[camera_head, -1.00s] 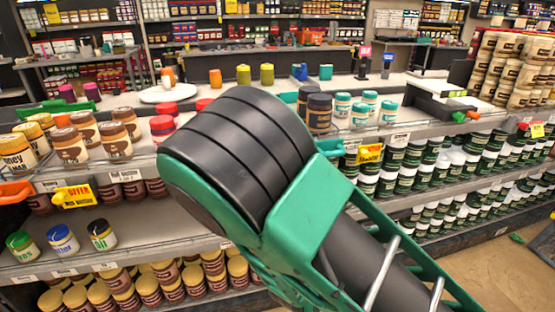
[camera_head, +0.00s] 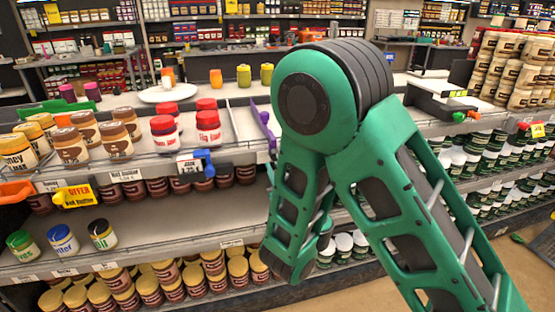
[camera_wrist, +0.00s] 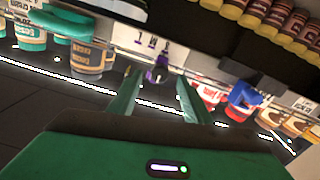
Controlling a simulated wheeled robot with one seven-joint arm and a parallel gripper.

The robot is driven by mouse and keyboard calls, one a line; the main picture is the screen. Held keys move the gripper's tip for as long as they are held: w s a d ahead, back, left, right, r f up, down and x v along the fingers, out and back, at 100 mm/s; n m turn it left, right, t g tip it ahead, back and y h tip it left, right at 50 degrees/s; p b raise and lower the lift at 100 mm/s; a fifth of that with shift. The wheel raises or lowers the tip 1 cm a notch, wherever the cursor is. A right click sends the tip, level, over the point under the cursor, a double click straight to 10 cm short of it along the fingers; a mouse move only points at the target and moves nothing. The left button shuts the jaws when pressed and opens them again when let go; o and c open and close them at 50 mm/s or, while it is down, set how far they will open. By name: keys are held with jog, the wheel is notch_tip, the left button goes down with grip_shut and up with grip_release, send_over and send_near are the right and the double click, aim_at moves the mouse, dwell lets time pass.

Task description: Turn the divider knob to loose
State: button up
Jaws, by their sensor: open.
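A purple divider knob (camera_head: 269,141) is at the front edge of the upper shelf, left of my arm in the head view. In the wrist view the purple knob (camera_wrist: 157,69) is ahead of my gripper (camera_wrist: 156,84), in line with the gap between its green fingers. The fingers are apart with nothing held, and I see no clear contact with the knob. The knob's turn setting is too small to read.
In the wrist view, teal jars (camera_wrist: 30,38) and a brown jar (camera_wrist: 92,57) lie left of the fingers. The lower shelf (camera_head: 180,225) has a bare stretch below.

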aim_at(277, 158)
jog(key=shift+x, duration=2.8)
jog(key=shift+c, duration=0.4)
jog(key=c, duration=1)
